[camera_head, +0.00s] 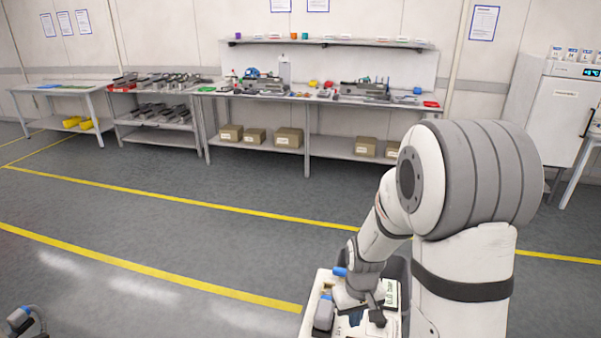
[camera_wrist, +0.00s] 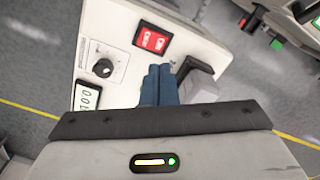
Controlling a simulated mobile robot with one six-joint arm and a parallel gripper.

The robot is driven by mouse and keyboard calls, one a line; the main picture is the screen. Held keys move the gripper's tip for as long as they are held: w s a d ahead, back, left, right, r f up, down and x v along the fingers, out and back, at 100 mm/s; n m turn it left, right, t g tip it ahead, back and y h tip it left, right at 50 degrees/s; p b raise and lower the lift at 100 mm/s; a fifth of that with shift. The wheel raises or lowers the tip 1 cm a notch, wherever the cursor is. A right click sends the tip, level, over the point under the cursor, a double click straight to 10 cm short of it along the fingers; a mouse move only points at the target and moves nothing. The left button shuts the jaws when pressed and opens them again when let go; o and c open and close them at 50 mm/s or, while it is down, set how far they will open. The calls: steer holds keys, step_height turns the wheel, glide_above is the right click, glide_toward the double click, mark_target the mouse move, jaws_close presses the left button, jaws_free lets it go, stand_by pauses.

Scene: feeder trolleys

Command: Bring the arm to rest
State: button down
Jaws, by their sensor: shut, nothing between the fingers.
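My arm (camera_head: 480,180) stands at the right of the head view, its upper part raised and its forearm bent down and to the left. My gripper (camera_wrist: 160,68) shows in the wrist view as two blue fingers pressed together, with nothing between them. In the head view the gripper (camera_head: 356,316) is small and partly hidden, low over a white-topped surface. I cannot tell whether the fingers touch it.
A long workbench (camera_head: 320,98) with trays and tools stands along the back wall, with cardboard boxes (camera_head: 289,138) on its lower shelf. A white cabinet (camera_head: 555,110) stands at the right. Yellow lines (camera_head: 150,262) cross the grey floor, which is open between me and the benches.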

steer(key=s+r+m+t, duration=0.1)
steer(key=s+r, duration=0.6)
steer(key=r, duration=0.2)
steer(key=s+r+m+t, duration=0.1)
steer(key=s+r+t, duration=0.1)
steer(key=s+r, duration=0.5)
step_height(320, 180, up, 3)
steer(key=shift+s+a+r, duration=0.15)
steer(key=shift+a, duration=0.25)
